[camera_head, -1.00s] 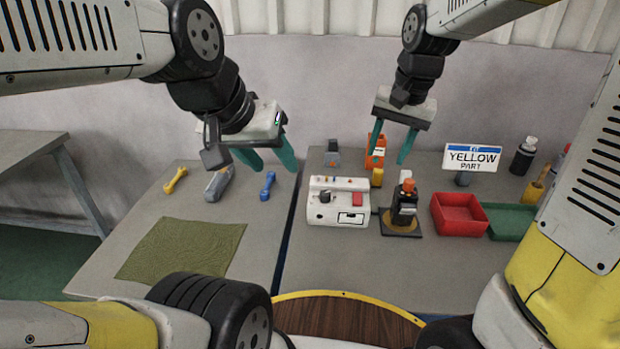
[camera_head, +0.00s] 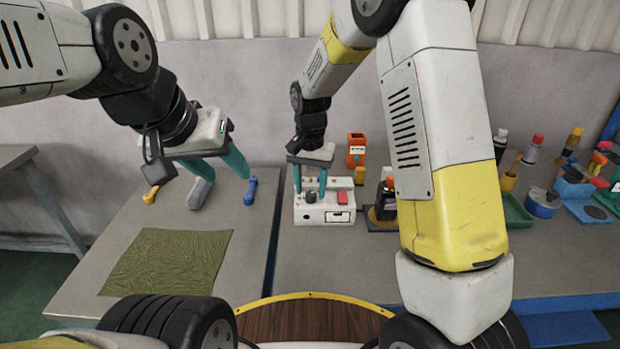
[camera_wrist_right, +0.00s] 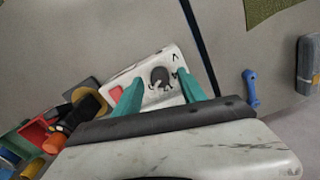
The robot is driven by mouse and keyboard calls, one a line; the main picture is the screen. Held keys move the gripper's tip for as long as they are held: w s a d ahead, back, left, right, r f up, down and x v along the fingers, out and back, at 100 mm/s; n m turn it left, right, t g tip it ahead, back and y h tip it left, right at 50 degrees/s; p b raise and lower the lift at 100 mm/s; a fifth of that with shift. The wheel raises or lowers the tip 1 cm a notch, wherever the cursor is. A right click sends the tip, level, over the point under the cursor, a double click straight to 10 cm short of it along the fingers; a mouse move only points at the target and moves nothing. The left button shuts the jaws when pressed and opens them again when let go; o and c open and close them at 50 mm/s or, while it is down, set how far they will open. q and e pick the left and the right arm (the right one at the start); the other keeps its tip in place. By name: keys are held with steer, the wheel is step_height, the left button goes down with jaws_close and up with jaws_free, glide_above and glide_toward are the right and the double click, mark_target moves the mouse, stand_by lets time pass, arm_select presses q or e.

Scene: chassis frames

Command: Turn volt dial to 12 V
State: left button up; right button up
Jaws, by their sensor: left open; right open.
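The white control box (camera_head: 325,212) stands on the table near its left edge. It carries a dark round volt dial (camera_head: 311,197) and a red button (camera_head: 342,198). My right gripper (camera_head: 310,188) is open, pointing down over the box with its teal fingers to either side of the dial. In the right wrist view the dial (camera_wrist_right: 160,76) shows between the fingertips; contact cannot be told. The dial's setting is too small to read. My left gripper (camera_head: 226,176) is open and empty, above the left table near the tools.
A green cloth (camera_head: 165,262) lies on the left table, with a blue wrench-like tool (camera_head: 250,190) behind it. An orange holder (camera_head: 356,150) stands behind the box. A dark part on a base (camera_head: 384,205) is right of it.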

steer(key=shift+f, duration=0.6)
steer(key=shift+c, duration=0.2)
jaws_close()
steer(key=shift+n, duration=0.3)
steer(key=n, duration=0.5)
steer(key=shift+d+n, duration=0.1)
steer(key=shift+n, duration=0.2)
steer(key=n, duration=0.5)
steer(key=shift+w, duration=0.1)
steer(key=shift+n, duration=0.4)
